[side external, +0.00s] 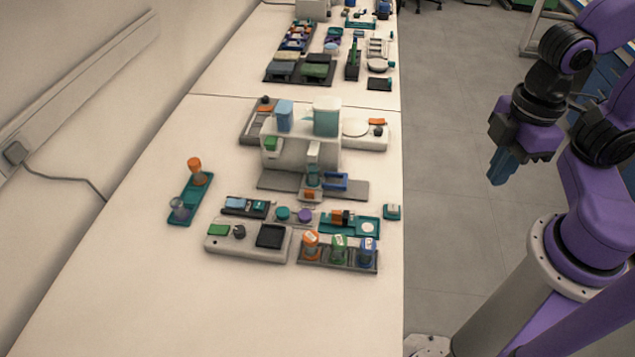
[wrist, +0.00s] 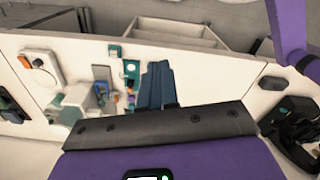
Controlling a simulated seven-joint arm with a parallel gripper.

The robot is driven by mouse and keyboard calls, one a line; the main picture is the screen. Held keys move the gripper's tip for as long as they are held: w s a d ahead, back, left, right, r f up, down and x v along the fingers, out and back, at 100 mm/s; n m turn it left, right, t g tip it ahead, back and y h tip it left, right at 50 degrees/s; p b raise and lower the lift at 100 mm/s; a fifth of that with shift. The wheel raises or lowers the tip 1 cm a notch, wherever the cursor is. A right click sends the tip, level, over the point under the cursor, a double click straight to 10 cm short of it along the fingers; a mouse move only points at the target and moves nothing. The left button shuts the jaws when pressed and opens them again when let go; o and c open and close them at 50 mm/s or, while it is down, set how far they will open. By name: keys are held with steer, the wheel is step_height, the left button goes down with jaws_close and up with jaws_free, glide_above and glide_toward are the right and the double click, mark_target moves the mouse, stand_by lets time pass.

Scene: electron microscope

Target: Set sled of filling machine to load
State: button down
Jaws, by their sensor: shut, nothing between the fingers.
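The filling machine (side external: 290,150) is a pale block on the table with a blue container and a teal container on top. At its front is a grey base rail (side external: 345,190). The sled (side external: 312,195) seems to be the small carriage on this rail, with an orange part at its front and a blue handle (side external: 336,181) beside it. My gripper (side external: 497,180) is shut and empty, raised over the floor to the right of the table, well apart from the machine. In the wrist view my blue fingers (wrist: 158,82) are together, and the machine (wrist: 78,98) shows small to their left.
In front of the machine stand a rack with capped bottles (side external: 338,262), a grey device with a dark pad (side external: 248,241) and teal trays (side external: 350,225). A teal holder (side external: 190,200) with an orange-topped piece is at left. The near table is clear.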

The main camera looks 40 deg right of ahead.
steer(key=c, duration=1.1)
jaws_free()
steer(key=shift+w+a, duration=0.15)
steer(key=shift+w, duration=0.05)
steer(key=shift+c, duration=0.2)
steer(key=shift+o, duration=1.3)
steer(key=w+a+f+n+t+h, duration=0.1)
steer(key=w+a+f+n+h, duration=0.1)
steer(key=w+a+n, duration=0.4)
steer(key=w+a, duration=0.4)
steer(key=w, duration=0.4)
steer(key=shift+w+f+n+t, duration=0.25)
steer(key=shift+w+n+t, duration=0.05)
steer(key=shift+w+n, duration=0.1)
steer(key=w+a+f+n+t+h, duration=0.1)
steer(key=w+a+f+n, duration=0.3)
steer(key=w, duration=0.3)
steer(key=w+a+f+n+h, duration=0.1)
steer(key=w+a+f+n, duration=0.25)
steer(key=w, duration=0.25)
glide_toward(310, 191)
steer(key=x, duration=0.8)
steer(key=shift+f, duration=0.25)
jaws_close()
